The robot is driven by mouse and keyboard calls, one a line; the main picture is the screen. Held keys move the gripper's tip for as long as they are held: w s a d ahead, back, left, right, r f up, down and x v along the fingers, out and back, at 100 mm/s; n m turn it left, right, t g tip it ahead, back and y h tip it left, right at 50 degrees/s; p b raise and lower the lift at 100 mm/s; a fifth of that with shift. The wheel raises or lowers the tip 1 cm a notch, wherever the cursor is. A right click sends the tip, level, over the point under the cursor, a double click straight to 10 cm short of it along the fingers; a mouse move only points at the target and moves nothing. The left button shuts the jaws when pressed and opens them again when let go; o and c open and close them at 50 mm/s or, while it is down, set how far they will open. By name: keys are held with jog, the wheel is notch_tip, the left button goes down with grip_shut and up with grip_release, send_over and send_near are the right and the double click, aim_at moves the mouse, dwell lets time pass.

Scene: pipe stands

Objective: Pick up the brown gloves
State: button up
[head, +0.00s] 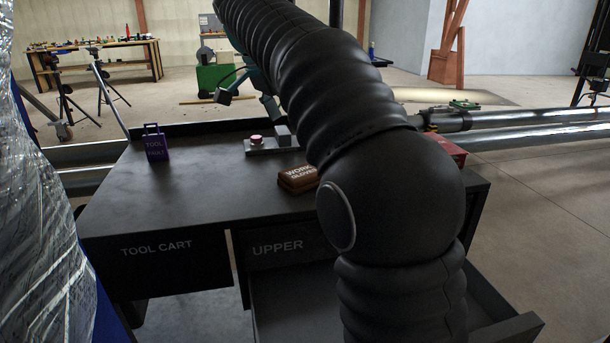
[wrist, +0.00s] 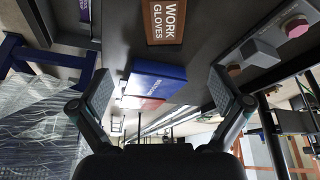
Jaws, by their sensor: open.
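The brown work gloves (head: 298,178) are a small brown block labelled "WORK GLOVES". They lie on the black tool cart top (head: 210,195), partly hidden by my arm in the head view. In the wrist view the gloves (wrist: 166,22) show at the top edge, beyond the space between the fingers. In the head view my gripper (head: 247,92) shows small behind my arm, above the cart's far side.
A purple tool vault (head: 156,143) stands at left. An open drawer (head: 500,333) juts out in front.

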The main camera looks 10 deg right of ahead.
aim_at(296, 180)
jog(key=b+x, duration=0.1)
jog(key=x, duration=0.7)
jog(key=shift+f+b, duration=0.1)
jog(key=shift+b, duration=0.25)
jog(key=shift+w+a+b+x, duration=0.1)
jog(key=shift+a+b+x, duration=0.05)
jog(key=shift+x, duration=1.15)
jog(key=shift+w+a+b+x, duration=0.1)
jog(key=shift+w+b+x, duration=0.05)
jog(key=shift+x, duration=1.15)
